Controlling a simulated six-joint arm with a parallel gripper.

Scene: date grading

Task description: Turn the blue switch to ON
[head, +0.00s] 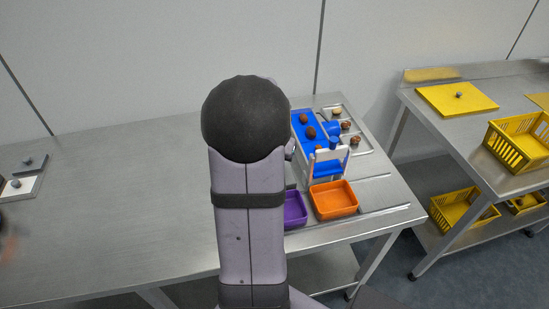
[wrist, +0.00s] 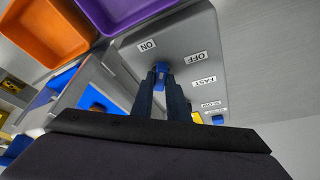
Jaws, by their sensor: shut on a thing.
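The blue switch (wrist: 161,68) sits on a grey control panel (wrist: 185,30) in the wrist view. My gripper (wrist: 163,80) is shut on it, with one dark finger on each side. The ON label (wrist: 147,45) lies to the upper left of the switch and the OFF label (wrist: 195,57) to its right. The fingers hide part of the switch, so its exact setting is unclear. In the head view my own arm hides the gripper and the panel.
FAST (wrist: 203,82) and SLOW (wrist: 210,104) labels and a yellow control (wrist: 197,117) are on the same panel. A purple tray (head: 294,209) and an orange tray (head: 334,200) stand close by. The steel table (head: 120,200) left of my arm is largely clear.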

